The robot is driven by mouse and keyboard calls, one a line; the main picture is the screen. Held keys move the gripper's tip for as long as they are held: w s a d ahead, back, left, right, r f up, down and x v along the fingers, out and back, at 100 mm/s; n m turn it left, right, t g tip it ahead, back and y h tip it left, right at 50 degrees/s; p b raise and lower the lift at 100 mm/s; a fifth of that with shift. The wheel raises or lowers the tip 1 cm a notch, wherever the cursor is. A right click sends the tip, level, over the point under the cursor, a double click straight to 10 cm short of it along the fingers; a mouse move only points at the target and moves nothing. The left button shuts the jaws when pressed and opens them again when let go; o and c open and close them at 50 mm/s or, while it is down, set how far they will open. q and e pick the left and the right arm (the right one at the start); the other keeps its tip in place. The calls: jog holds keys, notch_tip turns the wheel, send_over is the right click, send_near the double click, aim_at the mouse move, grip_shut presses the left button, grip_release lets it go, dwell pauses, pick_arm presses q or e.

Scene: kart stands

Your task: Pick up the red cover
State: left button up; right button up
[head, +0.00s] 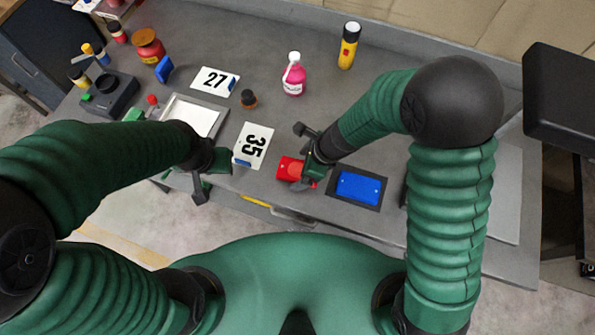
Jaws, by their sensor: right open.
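The red cover (287,167) lies on the grey table near its front edge, just left of a blue cover. My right gripper (299,170) is open at the red cover's right part and hides some of it. From this view I cannot tell whether its fingers touch the cover. My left gripper (203,182) hangs near the table's front edge, left of the white "35" card. Its fingers are too small and dark to show whether they are open or shut.
A blue cover (359,187) in a dark frame lies right of the red cover. The "35" card (253,146), "27" card (214,81), pink bottle (294,75) and yellow can (348,46) are farther back. A metal tray (222,121) sits at left.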

jog(key=shift+a+f, duration=0.15)
jog(key=shift+f, duration=0.55)
jog(key=shift+w+f, duration=0.1)
jog(key=shift+w, duration=0.15)
jog(key=shift+c, duration=0.3)
jog(key=shift+s, duration=0.1)
jog(key=c, duration=1.4)
jog(key=shift+c, duration=0.7)
